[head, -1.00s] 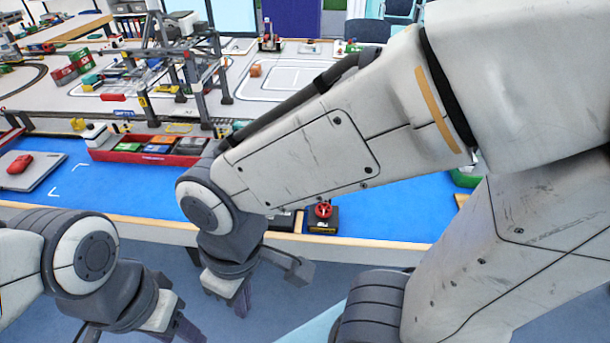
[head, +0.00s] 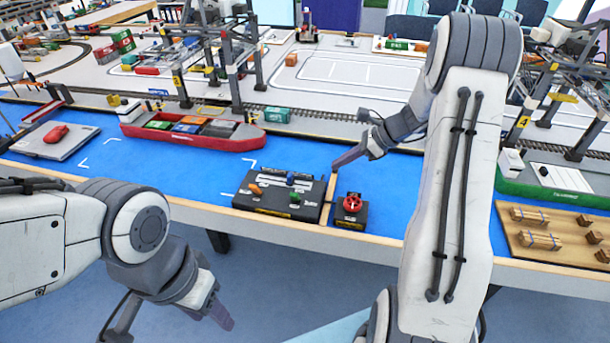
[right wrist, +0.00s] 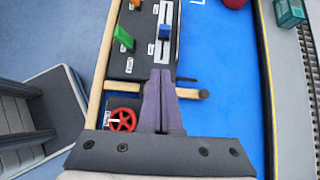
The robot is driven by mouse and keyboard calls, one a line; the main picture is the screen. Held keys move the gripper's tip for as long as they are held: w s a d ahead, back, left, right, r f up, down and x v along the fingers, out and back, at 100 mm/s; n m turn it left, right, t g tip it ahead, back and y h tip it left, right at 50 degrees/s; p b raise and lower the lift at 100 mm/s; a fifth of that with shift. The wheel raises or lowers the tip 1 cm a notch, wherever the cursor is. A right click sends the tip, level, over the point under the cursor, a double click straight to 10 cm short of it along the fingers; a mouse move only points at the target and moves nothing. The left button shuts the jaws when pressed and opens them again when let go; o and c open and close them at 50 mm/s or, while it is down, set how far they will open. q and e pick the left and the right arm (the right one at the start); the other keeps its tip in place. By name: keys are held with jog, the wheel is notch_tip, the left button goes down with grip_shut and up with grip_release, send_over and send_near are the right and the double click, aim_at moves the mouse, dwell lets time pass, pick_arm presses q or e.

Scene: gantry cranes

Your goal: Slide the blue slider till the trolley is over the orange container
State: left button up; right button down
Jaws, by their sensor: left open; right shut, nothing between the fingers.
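The blue slider (head: 290,179) sits in a pale slot on the black control box (head: 268,207). The right wrist view shows the blue slider (right wrist: 164,31) just beyond my right fingertips. My right gripper (head: 338,165) is shut and empty, right of the box, with its fingers pointing toward it; it also shows in the right wrist view (right wrist: 161,72), apart from the slider. My left gripper (head: 226,321) is open and empty below the table's front edge. An orange container (head: 291,60) lies on the white yard behind the rails. A gantry crane (head: 233,75) stands left of it; its trolley is hard to make out.
Orange (head: 256,189) and green (head: 295,197) levers stand on the control box. A red wheel (head: 352,203) sits on a small box to its right. A red ship (head: 256,140) with containers lies behind, near a teal container (head: 278,115).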

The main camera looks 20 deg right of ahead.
aim_at(292, 180)
jog(key=x, duration=1)
jog(key=shift+d+f, duration=0.2)
jog(key=shift+d, duration=0.05)
jog(key=shift+w+a+r+p, duration=0.1)
jog(key=shift+w+a+p, duration=0.1)
jog(key=shift+w+a, duration=0.25)
jog(key=shift+w+a+r+p, duration=0.1)
jog(key=shift+w+a+p, duration=0.15)
jog(key=shift+a, duration=0.35)
jog(key=shift+w+a+f, duration=0.1)
jog(key=shift+w+a, duration=0.35)
jog(key=shift+a, duration=0.05)
